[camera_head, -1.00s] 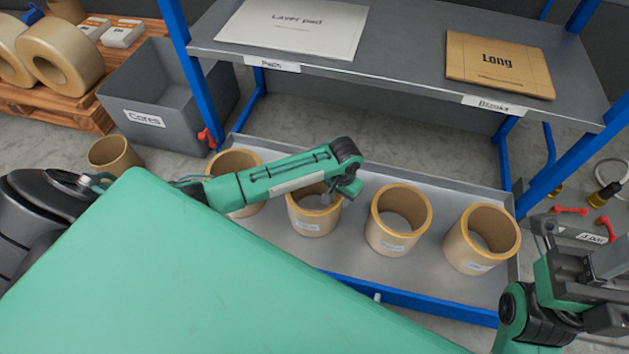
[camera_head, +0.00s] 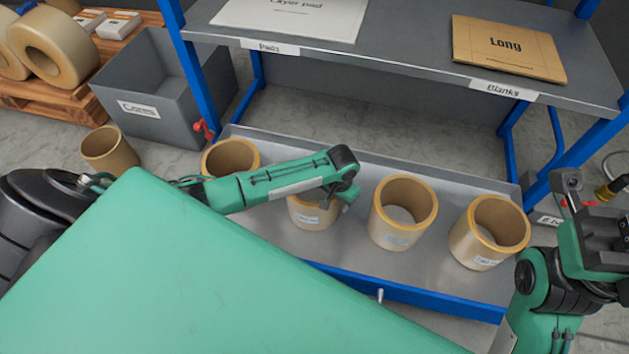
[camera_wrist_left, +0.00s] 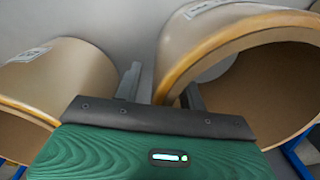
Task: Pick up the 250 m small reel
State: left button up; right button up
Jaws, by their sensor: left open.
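Several tan reels stand upright in a row on the grey lower shelf; their small labels are too blurred to read, so I cannot tell which is the 250 m small reel. My left gripper (camera_head: 343,198) is at the right side of the second reel (camera_head: 308,217), partly hiding it. In the left wrist view the open jaws (camera_wrist_left: 162,88) appear to straddle the wall of the right-hand reel (camera_wrist_left: 240,50), one finger in its opening and one outside. Another reel (camera_wrist_left: 60,75) is close on the left. My right gripper (camera_head: 600,225) is at the right edge, its jaws unclear.
Neighbouring reels (camera_head: 402,213), (camera_head: 488,232) and (camera_head: 230,156) stand close by. The upper shelf (camera_head: 410,55) overhangs behind, between blue posts (camera_head: 187,75). A grey Cores bin (camera_head: 150,125) and a loose tan core (camera_head: 110,152) are on the floor at left.

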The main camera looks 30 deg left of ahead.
pick_arm(q)
grip_shut()
jog(key=shift+r, duration=0.1)
dwell(1.2)
